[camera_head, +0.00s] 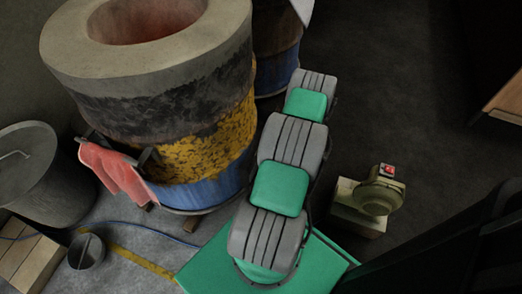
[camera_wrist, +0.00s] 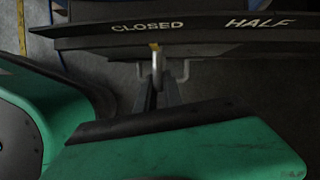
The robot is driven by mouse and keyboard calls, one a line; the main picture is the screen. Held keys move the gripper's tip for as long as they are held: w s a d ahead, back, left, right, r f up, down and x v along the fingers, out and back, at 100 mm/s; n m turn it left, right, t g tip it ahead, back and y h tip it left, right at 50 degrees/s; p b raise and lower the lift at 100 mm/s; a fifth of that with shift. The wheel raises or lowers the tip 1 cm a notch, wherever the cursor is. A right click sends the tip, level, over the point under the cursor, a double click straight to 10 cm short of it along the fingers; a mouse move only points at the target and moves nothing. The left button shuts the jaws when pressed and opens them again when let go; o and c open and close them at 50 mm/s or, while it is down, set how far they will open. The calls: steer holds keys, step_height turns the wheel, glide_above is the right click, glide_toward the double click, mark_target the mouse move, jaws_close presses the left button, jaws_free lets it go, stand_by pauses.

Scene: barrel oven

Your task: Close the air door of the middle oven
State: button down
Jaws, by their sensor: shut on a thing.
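In the wrist view, a dark plate (camera_wrist: 215,28) carries the words CLOSED and HALF in pale letters. A small metal lever (camera_wrist: 157,60) with a yellow mark at its top stands below the word CLOSED, left of HALF. My gripper (camera_wrist: 156,88) is shut on this lever; the dark fingers are partly hidden behind my green arm parts. In the head view, a barrel oven (camera_head: 280,70) stands at the top centre, mostly hidden behind my arm and the front oven. My gripper and the air door do not show in the head view.
A large barrel oven (camera_head: 165,125) with a red cloth (camera_head: 112,168) on its side stands in front at the left. A grey bin (camera_head: 28,170), a small bucket (camera_head: 87,252) and a blower (camera_head: 375,193) stand on the floor. The dark floor at upper right is clear.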

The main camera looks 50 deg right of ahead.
steer(key=shift+s+a, duration=0.2)
steer(key=shift+a, duration=0.25)
steer(key=c, duration=1.5)
jaws_free()
steer(key=p+v, duration=0.2)
steer(key=v, duration=0.5)
steer(key=shift+s+d+r+p, duration=0.1)
steer(key=shift+r+p, duration=0.2)
steer(key=shift+r, duration=0.1)
